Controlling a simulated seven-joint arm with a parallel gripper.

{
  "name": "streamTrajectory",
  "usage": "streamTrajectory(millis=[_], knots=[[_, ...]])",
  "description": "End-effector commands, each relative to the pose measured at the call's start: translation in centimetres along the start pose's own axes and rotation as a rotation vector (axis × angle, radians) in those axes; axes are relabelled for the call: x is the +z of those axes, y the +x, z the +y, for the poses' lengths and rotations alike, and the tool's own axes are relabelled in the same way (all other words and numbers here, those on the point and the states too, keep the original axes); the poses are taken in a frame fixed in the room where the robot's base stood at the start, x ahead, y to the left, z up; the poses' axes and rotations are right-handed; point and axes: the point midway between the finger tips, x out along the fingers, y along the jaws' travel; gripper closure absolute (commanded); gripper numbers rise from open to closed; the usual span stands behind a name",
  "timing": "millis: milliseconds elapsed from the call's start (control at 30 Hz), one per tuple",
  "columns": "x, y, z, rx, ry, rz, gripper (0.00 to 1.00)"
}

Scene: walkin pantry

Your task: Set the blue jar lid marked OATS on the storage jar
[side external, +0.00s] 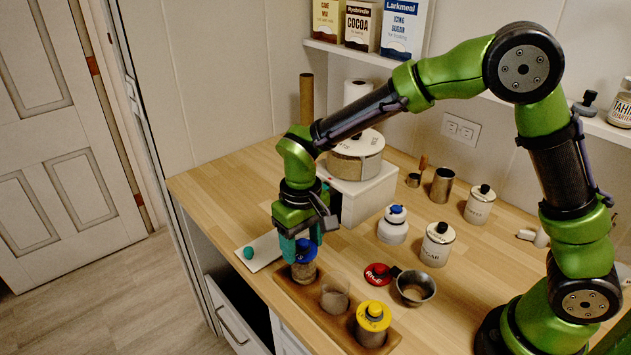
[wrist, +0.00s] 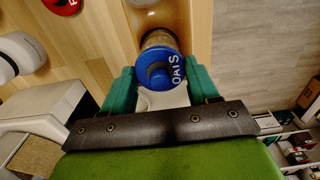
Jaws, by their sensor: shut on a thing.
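The blue lid marked OATS (wrist: 160,66) is between the teal fingertips of my gripper (wrist: 163,80) in the wrist view. My gripper (side external: 297,246) is shut on the lid and points down at the left end of the wooden tray. The lid (side external: 308,246) is directly over a filled glass storage jar (side external: 304,272) standing in that tray. It looks level and at the jar's mouth; whether it rests fully on the rim I cannot tell. The jar also shows under the lid in the wrist view (wrist: 158,38).
The wooden tray (side external: 318,314) also holds an open glass jar (side external: 335,296) and a jar with a yellow lid (side external: 373,320). A red lid (side external: 378,274) and a metal cup (side external: 414,288) lie to the right. Canisters stand behind; a white box (side external: 362,196) stands behind my gripper.

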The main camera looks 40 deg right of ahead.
Motion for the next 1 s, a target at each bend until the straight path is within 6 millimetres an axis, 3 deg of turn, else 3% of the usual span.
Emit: streamTrajectory(millis=[833, 867, 1000], knots=[[0.0, 0.87, 0.0, 0.0, 0.0, 0.0, 0.69], [0.0, 0.89, 0.0, 0.0, 0.0, 0.0, 0.39], [0.0, 0.86, 0.0, 0.0, 0.0, 0.0, 0.18]])
